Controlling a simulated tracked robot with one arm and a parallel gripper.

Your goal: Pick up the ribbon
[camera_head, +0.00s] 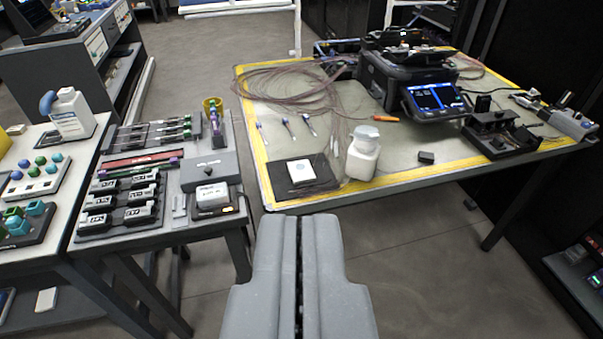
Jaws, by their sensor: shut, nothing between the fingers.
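My gripper (301,225) is shut and empty at the bottom middle of the view, in front of the tables and apart from everything on them. A thin brownish-pink ribbon (285,88) lies in wide loops on the back left of the yellow-edged work table (400,172). Its strands run right toward the black fusion splicer (380,82) and also down toward the white bottle. More of the ribbon shows behind the splicer on the right. I cannot make out its ends clearly.
On the work table are a white bottle (363,154), a white pad on a dark tray (301,170), several small tools and a black fixture (497,134) at right. A table with racks and holders (208,171) stands at left. Open floor (420,240) lies in front of the work table.

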